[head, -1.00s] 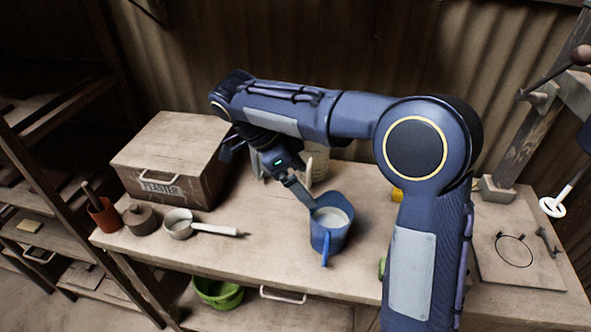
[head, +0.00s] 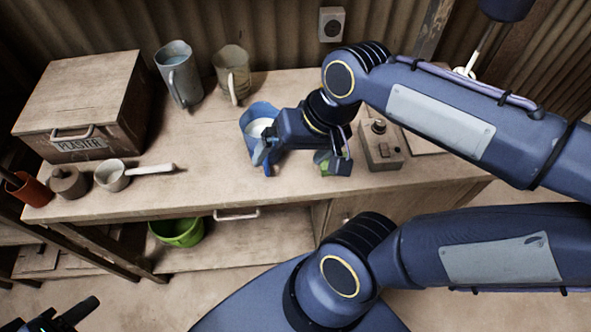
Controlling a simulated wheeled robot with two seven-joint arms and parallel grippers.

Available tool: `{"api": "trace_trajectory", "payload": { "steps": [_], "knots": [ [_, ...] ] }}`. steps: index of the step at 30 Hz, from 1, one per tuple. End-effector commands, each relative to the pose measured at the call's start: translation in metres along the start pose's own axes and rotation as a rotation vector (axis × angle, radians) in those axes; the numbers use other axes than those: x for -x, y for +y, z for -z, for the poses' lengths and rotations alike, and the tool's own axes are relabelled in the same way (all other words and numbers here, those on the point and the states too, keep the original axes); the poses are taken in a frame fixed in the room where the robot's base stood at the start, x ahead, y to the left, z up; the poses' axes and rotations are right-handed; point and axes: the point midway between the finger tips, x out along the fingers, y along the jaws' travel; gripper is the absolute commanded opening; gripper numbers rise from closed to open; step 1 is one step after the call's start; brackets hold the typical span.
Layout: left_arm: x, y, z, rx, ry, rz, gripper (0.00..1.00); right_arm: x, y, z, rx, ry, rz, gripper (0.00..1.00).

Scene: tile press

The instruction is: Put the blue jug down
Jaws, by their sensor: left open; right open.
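The blue jug (head: 257,114) stands upright on the workbench (head: 215,150), with white contents visible inside. My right gripper (head: 300,163) is open, pointing down just right of and in front of the jug. It partly hides the jug's right side and handle area, and I cannot tell whether a finger touches it. My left gripper (head: 72,318) is open at the bottom left corner, low in front of the bench and far from the jug. It is partly cut off by the frame edge.
A grey jug (head: 178,76) and a beige jug (head: 232,76) stand behind. A green item (head: 322,161) and a control box (head: 380,147) are right of the jug.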

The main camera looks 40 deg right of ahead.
Motion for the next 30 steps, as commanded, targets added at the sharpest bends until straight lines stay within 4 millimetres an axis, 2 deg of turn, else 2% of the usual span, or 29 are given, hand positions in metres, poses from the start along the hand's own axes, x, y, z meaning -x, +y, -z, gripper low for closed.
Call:
{"api": "trace_trajectory", "payload": {
  "steps": [1, 3, 7, 30],
  "knots": [
    [0.000, 0.000, 0.000, 0.000, 0.000, 0.000, 0.48, -0.004, 0.004, -0.012, 0.064, 0.048, 0.041, 1.00],
    [0.000, 0.000, 0.000, 0.000, 0.000, 0.000, 0.48, -0.009, 0.004, -0.022, 0.150, 0.103, 0.079, 1.00],
    [0.000, 0.000, 0.000, 0.000, 0.000, 0.000, 0.48, -0.016, 0.005, -0.031, 0.240, 0.166, 0.109, 1.00],
    [0.000, 0.000, 0.000, 0.000, 0.000, 0.000, 0.48, -0.017, 0.005, -0.032, 0.264, 0.178, 0.112, 1.00]
  ]
}}
